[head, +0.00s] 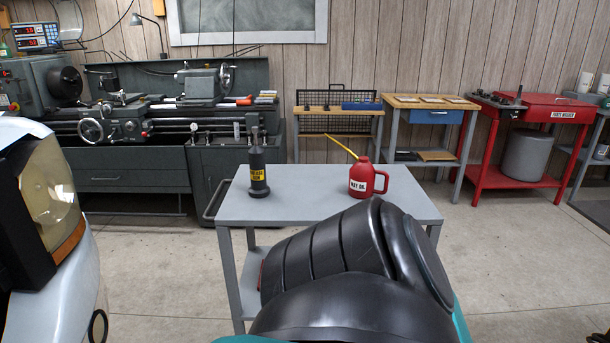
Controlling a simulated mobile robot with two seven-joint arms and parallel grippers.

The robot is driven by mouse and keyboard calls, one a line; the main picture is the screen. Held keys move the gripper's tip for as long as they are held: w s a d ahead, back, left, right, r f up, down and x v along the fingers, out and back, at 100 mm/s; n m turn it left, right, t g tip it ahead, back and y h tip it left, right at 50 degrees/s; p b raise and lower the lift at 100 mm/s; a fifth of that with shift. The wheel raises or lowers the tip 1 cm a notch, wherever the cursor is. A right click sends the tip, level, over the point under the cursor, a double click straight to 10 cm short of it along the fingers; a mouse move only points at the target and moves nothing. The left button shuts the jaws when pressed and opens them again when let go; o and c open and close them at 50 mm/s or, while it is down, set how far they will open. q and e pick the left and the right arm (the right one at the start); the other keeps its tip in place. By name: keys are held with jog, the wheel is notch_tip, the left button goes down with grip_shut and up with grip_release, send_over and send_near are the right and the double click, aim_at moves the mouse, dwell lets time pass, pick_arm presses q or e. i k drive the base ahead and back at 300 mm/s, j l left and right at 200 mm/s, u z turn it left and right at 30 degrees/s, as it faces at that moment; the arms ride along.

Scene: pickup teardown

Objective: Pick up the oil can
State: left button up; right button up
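The red oil can (362,180) stands upright on the grey cart top (310,207), right of the middle. It has a white label, a handle on its right side and a long thin yellow spout pointing up and left. A large black arm link of mine fills the lower middle and hides the front right part of the cart. Neither gripper shows in the head view, and nothing is seen touching the can.
A black bottle (257,172) with a yellow label stands left of the can on the cart. A vehicle's headlight (52,190) is close at the left. A lathe (160,112), small workbenches and a red parts washer (532,106) line the back.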

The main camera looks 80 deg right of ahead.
aim_at(362, 174)
jog(key=z, duration=2.95)
